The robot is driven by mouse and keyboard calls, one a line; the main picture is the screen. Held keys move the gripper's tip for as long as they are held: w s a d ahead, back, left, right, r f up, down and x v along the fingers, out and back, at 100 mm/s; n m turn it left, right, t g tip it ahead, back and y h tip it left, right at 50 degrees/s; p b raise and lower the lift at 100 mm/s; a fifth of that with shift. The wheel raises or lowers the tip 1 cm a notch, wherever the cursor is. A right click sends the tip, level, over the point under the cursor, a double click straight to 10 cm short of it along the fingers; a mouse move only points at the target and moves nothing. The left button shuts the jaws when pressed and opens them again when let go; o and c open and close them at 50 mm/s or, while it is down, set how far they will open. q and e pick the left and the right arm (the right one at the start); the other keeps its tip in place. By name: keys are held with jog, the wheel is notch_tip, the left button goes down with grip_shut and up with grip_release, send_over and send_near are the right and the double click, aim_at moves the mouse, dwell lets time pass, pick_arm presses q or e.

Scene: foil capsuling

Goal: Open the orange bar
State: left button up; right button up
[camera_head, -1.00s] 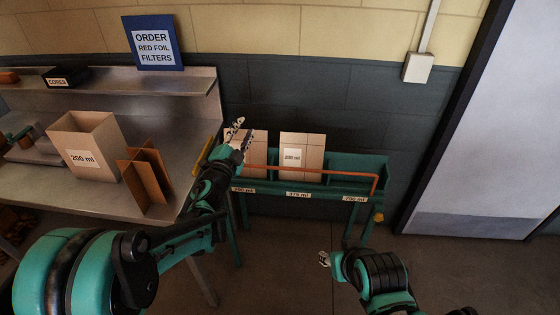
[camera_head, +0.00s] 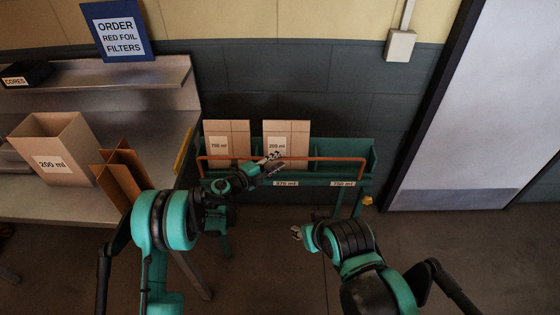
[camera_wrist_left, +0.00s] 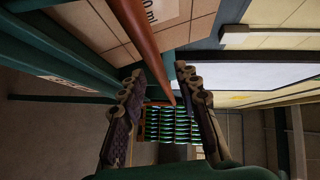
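The orange bar (camera_head: 325,159) runs across the front of a green rack (camera_head: 357,152), bending down at both ends. My left gripper (camera_head: 272,160) is at the middle of the bar, in front of the right carton, and hides a short stretch of it. In the left wrist view the bar (camera_wrist_left: 140,40) runs from the top down toward the space between the fingertips of the left gripper (camera_wrist_left: 160,73). The fingers stand apart, not closed on it; whether either touches it is unclear. My right gripper (camera_head: 298,232) is low in front of the rack, apart from the bar, its fingers too small to judge.
Two cartons (camera_head: 227,140) (camera_head: 287,138) stand in the rack behind the bar. A steel bench (camera_head: 85,203) at the left holds an open 200 ml box (camera_head: 55,150) and a cardboard divider (camera_head: 120,172). A blue order sign (camera_head: 118,32) is above. The floor right of the rack is clear.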

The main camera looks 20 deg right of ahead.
pick_arm(q)
jog(key=shift+x, duration=0.85)
jog(key=shift+r, duration=0.1)
grip_shut()
